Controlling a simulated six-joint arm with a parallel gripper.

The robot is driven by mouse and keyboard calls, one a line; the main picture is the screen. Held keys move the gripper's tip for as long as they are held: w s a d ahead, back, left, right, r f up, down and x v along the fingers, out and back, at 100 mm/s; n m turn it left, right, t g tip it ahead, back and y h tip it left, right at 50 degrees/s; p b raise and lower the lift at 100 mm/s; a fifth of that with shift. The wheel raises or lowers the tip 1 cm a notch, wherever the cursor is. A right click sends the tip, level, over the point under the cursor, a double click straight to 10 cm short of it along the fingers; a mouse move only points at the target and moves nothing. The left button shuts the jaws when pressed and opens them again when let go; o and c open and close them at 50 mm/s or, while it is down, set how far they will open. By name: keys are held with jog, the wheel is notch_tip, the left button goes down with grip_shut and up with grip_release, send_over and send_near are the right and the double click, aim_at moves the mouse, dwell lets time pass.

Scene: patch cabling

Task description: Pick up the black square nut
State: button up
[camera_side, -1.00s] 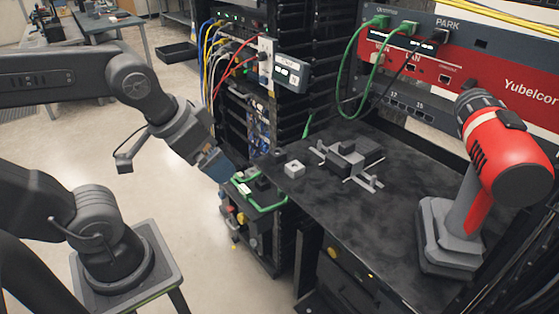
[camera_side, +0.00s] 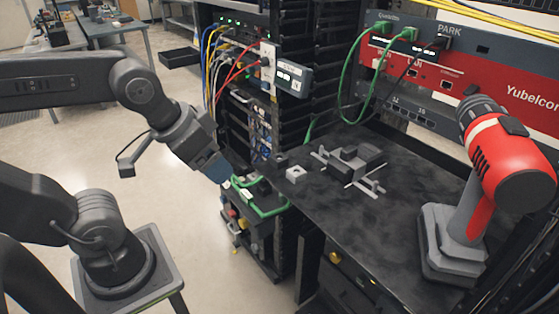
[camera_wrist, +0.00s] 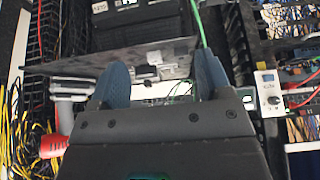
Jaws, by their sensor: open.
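A small dark block (camera_side: 280,160), probably the black square nut, sits near the left edge of the black shelf (camera_side: 345,225); its shape is hard to make out. A pale grey square nut with a centre hole (camera_side: 295,174) lies just in front of it. My gripper (camera_side: 223,174) is left of the shelf edge, apart from both, pointing down and right. In the wrist view my gripper (camera_wrist: 161,80) has its two blue fingers apart with nothing held between them. A pale nut (camera_wrist: 154,58) shows beyond the fingers there; I cannot pick out the black nut in that view.
A grey fixture with rods (camera_side: 350,168) lies right of the nuts. A red drill (camera_side: 505,165) stands at the shelf's right. Green cables (camera_side: 262,208) loop below my gripper. A rack with cables (camera_side: 240,65) rises behind. The shelf's front middle is clear.

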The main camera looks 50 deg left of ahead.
jog(key=shift+c, duration=0.7)
jog(key=shift+r, duration=0.1)
notch_tip(320, 180, up, 5)
jog(key=n+g, duration=0.6)
jog(key=n, duration=1.2)
send_over(278, 158)
notch_tip(278, 158, down, 13)
jog(key=shift+r, duration=0.15)
jog(key=c, duration=1)
jog(key=shift+r, duration=0.1)
